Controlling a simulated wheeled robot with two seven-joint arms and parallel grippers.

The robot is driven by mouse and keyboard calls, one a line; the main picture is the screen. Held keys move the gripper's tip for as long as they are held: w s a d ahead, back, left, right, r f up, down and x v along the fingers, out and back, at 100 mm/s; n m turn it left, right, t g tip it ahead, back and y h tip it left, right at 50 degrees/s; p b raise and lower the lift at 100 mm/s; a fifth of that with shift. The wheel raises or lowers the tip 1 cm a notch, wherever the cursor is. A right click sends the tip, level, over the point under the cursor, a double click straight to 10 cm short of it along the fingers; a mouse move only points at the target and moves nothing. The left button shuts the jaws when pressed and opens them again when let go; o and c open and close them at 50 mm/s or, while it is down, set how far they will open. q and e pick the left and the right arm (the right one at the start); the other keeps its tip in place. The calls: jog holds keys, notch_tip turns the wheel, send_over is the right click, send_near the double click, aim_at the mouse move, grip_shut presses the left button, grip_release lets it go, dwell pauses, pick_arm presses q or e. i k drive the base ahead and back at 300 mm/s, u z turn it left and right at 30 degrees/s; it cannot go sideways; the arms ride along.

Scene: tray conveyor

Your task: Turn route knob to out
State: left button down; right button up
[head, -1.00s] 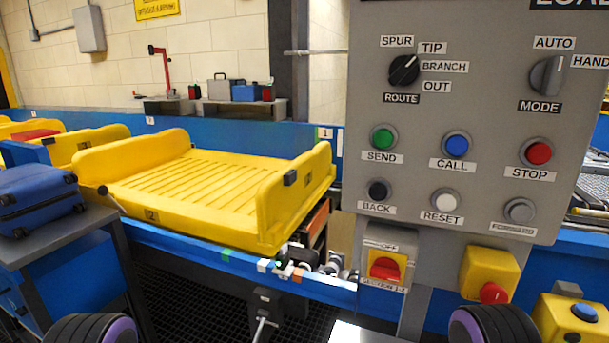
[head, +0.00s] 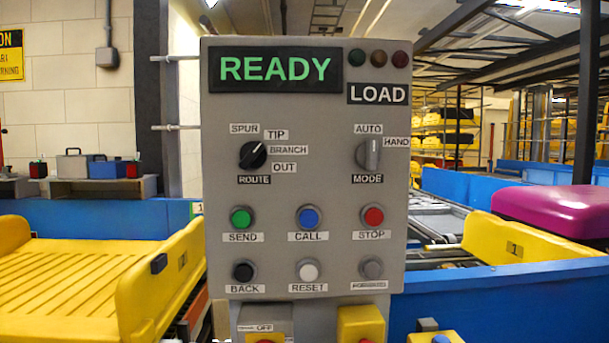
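The black route knob (head: 252,155) is on the left of the grey control panel (head: 330,255). Its white mark points up and to the right, towards the TIP label (head: 276,134). The SPUR label (head: 243,128) is at upper left of the knob, the BRANCH label (head: 289,150) to its right and the OUT label (head: 284,167) at lower right. Nothing touches or covers the knob. Neither of my grippers shows in the head view.
A display (head: 275,69) reads READY. The grey mode knob (head: 368,154) points up. Send, call and stop buttons sit below. A yellow tray (head: 70,285) is at left; a magenta suitcase (head: 555,209) lies at right. The space before the panel looks clear.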

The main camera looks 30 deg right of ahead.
aim_at(253, 154)
jog(key=k, duration=0.5)
jog(key=u, duration=1.9)
jog(key=k, duration=1.05)
jog(key=z, duration=1.85)
jog(key=i, duration=0.5)
jog(key=z, duration=0.1)
